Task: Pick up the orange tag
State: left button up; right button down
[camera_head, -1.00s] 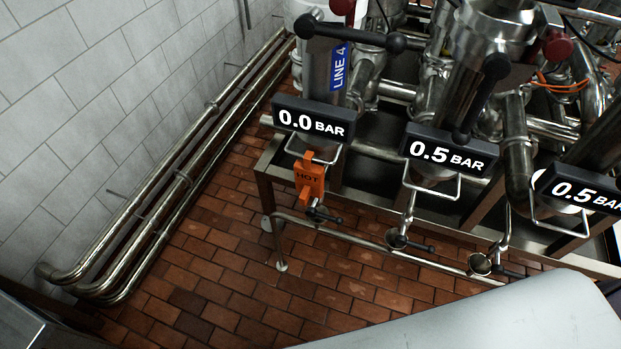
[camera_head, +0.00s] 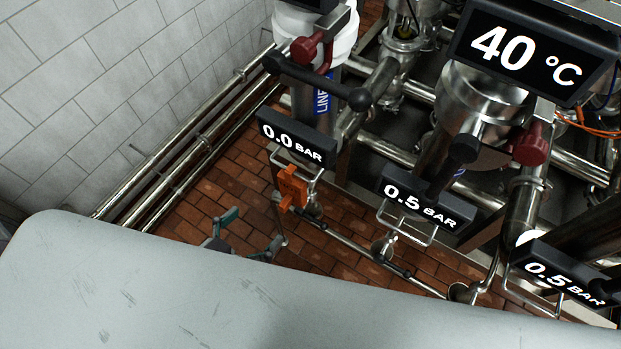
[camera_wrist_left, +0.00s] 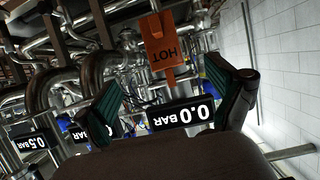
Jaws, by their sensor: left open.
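The orange tag (camera_head: 292,188) hangs below the 0.0 BAR display (camera_head: 291,142) in the head view. In the left wrist view the orange tag (camera_wrist_left: 163,45) shows the word HOT upside down, beyond the fingers and between them. My left gripper (camera_head: 246,232) is open and empty, with teal finger pads, below and left of the tag and apart from it. The left wrist view shows its two fingers (camera_wrist_left: 170,92) spread wide. My right gripper is not in view.
Two 0.5 BAR displays (camera_head: 429,204) and a 40 °C display (camera_head: 533,53) stand to the right among steel pipes. Pipes (camera_head: 190,150) run along the white tiled wall at left.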

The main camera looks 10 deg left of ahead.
aim_at(289, 190)
pick_arm(q)
jog(key=p+x, duration=0.1)
jog(key=x, duration=0.6)
jog(key=shift+w, duration=0.45)
jog(key=shift+w+d+f, duration=0.1)
jog(key=shift+w+d, duration=0.1)
jog(key=shift+w, duration=0.2)
jog(key=p+x, duration=0.1)
jog(key=x, duration=0.3)
jog(key=shift+w, duration=0.45)
jog(key=shift+s, duration=0.1)
jog(key=shift+c, duration=1.1)
jog(key=c, duration=1)
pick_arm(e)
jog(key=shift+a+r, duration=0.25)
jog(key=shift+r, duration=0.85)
